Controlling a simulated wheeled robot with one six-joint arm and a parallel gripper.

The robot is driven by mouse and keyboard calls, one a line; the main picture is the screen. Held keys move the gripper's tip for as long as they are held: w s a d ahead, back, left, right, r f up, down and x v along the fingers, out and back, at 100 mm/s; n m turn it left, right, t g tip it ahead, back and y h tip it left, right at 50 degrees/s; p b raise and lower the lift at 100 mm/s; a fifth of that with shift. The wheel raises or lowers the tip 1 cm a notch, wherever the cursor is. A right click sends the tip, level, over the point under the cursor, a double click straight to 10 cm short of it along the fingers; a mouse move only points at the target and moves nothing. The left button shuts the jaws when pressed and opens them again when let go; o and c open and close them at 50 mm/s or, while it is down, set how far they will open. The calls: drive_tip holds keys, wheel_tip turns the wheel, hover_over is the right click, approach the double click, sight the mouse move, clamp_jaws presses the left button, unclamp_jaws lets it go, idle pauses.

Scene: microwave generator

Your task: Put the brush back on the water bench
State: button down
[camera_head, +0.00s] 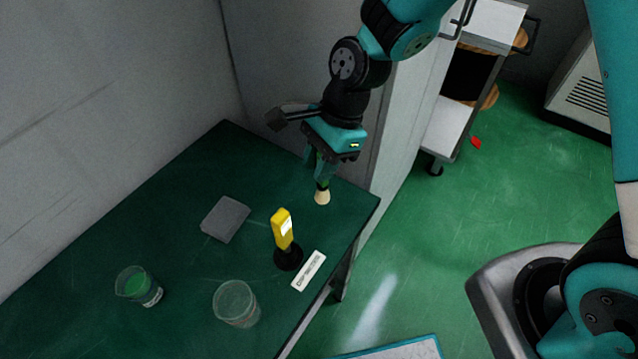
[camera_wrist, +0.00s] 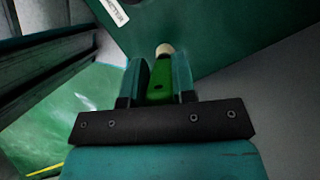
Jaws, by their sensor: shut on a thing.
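My gripper (camera_head: 320,168) is shut on the brush, near the far right corner of the dark green bench (camera_head: 180,215). The brush's pale cream tip (camera_head: 322,196) points down over the bench top; I cannot tell whether it touches the surface. In the wrist view, the brush's green handle (camera_wrist: 160,88) sits between the two teal fingers of my gripper (camera_wrist: 160,74), with the cream tip beyond them. In the head view, the fingers mostly hide the handle.
A wall borders the back. A white cart (camera_head: 446,130) stands at right.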

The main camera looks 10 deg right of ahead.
drive_tip(key=shift+f, duration=2.95)
drive_tip(key=c, duration=0.9)
unclamp_jaws()
drive_tip(key=shift+c, duration=0.2)
drive_tip(key=v, duration=1.2)
wheel_tip(320, 180, up, 9)
drive_tip(key=n+t, duration=0.1)
drive_tip(key=n, duration=0.9)
hover_over(320, 185)
drive_tip(key=s+d, duration=0.5)
drive_tip(key=s+d+r+n, duration=0.2)
drive_tip(key=s+r+n, duration=0.1)
drive_tip(key=s+n, duration=0.6)
drive_tip(key=shift+s+r+n+t, duration=0.2)
drive_tip(key=shift+r+n+t, duration=0.15)
drive_tip(key=shift+n, duration=0.45)
